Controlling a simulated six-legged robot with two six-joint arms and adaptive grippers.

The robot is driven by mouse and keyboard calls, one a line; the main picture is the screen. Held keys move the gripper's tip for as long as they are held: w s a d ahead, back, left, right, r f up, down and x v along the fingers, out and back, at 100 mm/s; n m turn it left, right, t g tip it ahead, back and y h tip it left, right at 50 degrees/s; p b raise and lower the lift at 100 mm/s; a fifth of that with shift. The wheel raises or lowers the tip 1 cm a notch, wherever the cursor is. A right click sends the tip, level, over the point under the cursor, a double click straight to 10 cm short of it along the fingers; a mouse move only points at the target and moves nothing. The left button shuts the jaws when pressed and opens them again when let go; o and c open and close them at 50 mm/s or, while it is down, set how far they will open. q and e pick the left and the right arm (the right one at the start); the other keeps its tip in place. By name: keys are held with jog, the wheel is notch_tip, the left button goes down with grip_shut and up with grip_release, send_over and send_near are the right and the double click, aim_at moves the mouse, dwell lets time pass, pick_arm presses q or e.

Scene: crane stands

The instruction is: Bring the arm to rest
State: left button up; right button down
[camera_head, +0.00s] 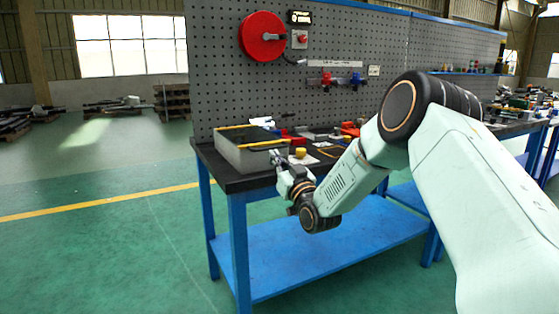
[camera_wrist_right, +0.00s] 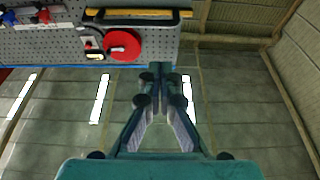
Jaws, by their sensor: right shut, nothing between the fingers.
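My right arm comes in from the right in the head view and reaches toward the blue workbench (camera_head: 240,184). My right gripper (camera_head: 277,158) is at the bench's front edge, close beside a grey bin (camera_head: 238,156) with yellow strips along its top. From this view I cannot tell whether it touches the bin. In the right wrist view the right gripper (camera_wrist_right: 160,72) is shut and empty, its fingertips together. My left gripper shows in neither view.
A grey pegboard (camera_head: 225,75) with a red reel (camera_head: 262,36) stands behind the bench. Small parts and a yellow knob (camera_head: 300,152) lie on the bench top. A blue lower shelf (camera_head: 320,250) runs beneath.

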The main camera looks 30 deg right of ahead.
jog(key=s+a+f+g+y, duration=0.1)
jog(key=s+a+f+g, duration=0.35)
jog(key=f, duration=0.45)
jog(key=s+a+f+m+g+p, duration=0.1)
jog(key=s+a+f+g, duration=0.25)
jog(key=s+f, duration=0.4)
jog(key=s+a+f+g+y, duration=0.1)
jog(key=s+a+f+g, duration=0.25)
jog(key=f, duration=0.65)
jog(key=s+a+f+g, duration=0.2)
jog(key=s+f+g, duration=0.1)
jog(key=s, duration=0.9)
jog(key=s+a+f+n+g+p, duration=0.1)
jog(key=s+a+f+g, duration=0.2)
jog(key=s, duration=0.8)
jog(key=s+a+f+g+p, duration=0.1)
jog(key=s+a+f+g, duration=0.2)
jog(key=s, duration=0.9)
jog(key=shift+s+f+n+g, duration=0.3)
jog(key=shift+f+g, duration=0.05)
jog(key=shift+f, duration=0.6)
